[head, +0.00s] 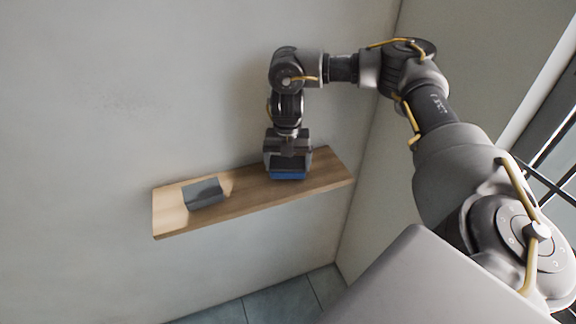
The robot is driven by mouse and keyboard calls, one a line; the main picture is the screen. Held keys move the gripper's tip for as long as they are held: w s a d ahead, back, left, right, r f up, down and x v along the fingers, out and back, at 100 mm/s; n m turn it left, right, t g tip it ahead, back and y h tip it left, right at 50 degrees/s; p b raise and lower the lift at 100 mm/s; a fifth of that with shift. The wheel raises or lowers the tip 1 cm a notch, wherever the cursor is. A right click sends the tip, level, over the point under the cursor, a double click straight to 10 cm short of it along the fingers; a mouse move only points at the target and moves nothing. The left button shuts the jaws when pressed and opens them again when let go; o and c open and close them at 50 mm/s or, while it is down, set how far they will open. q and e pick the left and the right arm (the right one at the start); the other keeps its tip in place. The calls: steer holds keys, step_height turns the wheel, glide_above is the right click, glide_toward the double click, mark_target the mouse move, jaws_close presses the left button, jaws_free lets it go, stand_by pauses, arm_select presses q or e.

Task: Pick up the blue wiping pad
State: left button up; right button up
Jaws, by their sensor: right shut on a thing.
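The blue wiping pad (288,175) is at the right part of a wooden wall shelf (245,205). My right gripper (288,165) points down over it and is shut on it. The gripper hides the pad's upper part, and only a blue strip shows below the jaws. I cannot tell whether the pad touches the shelf or is slightly above it. My left gripper is not in view.
A dark grey angular object (203,194) lies on the left part of the shelf. Plain walls stand behind and to the right of the shelf. A dark-framed window (560,150) is at the far right. Grey floor tiles (280,300) show below.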

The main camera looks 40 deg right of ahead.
steer(key=s+a+r+b, duration=0.2)
steer(key=s+a+r, duration=0.6)
steer(key=s+r, duration=0.3)
steer(key=shift+s+a+r+b, duration=0.15)
steer(key=shift+a+r+b, duration=0.05)
steer(key=shift+r+b, duration=0.2)
